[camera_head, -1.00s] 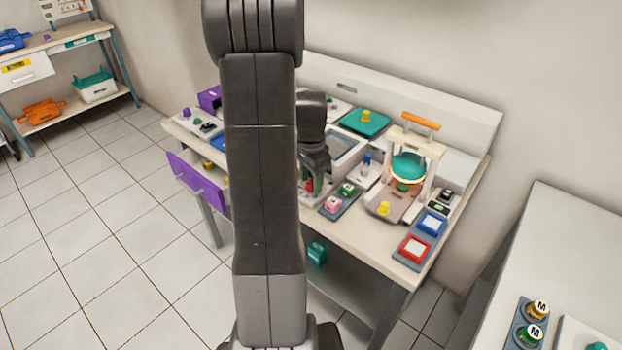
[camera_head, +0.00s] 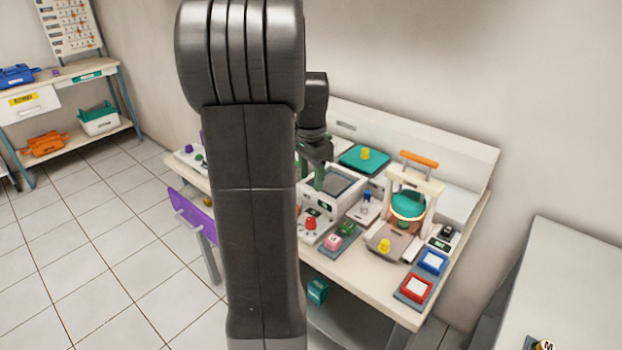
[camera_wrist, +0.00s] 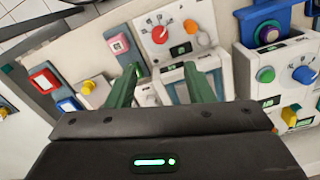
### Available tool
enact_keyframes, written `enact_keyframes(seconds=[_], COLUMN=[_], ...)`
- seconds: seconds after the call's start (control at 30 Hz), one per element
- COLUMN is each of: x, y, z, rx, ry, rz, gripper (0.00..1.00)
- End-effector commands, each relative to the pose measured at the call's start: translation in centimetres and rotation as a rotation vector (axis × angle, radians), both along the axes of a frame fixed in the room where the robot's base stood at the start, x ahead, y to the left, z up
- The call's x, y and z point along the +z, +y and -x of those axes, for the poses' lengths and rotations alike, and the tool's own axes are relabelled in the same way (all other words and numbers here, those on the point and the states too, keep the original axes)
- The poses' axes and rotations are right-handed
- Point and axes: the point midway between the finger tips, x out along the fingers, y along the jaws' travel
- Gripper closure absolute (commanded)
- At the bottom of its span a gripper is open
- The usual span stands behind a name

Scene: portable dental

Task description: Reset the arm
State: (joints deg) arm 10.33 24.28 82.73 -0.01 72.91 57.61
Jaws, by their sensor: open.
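My gripper (camera_wrist: 162,85) is open and empty in the wrist view, with its two green fingers apart. Its fingers hang above a white device with a grey panel (camera_head: 340,182). In the head view my gripper (camera_head: 312,170) is partly hidden behind my dark arm. A red knob (camera_head: 311,223) stands on a white box at the table's front, below and apart from the fingers. The red knob (camera_wrist: 161,34) also shows in the wrist view on a box with a dial face.
The table (camera_head: 370,292) holds a white device with a teal drum (camera_head: 408,206) and orange handle, red (camera_head: 416,289) and blue (camera_head: 432,262) framed buttons, and a teal pad (camera_head: 365,159). A purple drawer (camera_head: 192,212) sticks out at the left. Floor at left is clear.

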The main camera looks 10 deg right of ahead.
Motion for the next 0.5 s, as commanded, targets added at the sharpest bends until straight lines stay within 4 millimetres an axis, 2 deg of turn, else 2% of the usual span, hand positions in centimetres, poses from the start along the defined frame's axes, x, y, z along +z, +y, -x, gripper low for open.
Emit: enact_keyframes(seconds=[0.27,0.5], x=[-0.7,-4.5], y=[0.0,0.0], z=[0.0,0.1], rx=[0.000,0.000], ry=[0.001,0.006], rz=[-0.001,-0.001], gripper=[0.53,0.53])
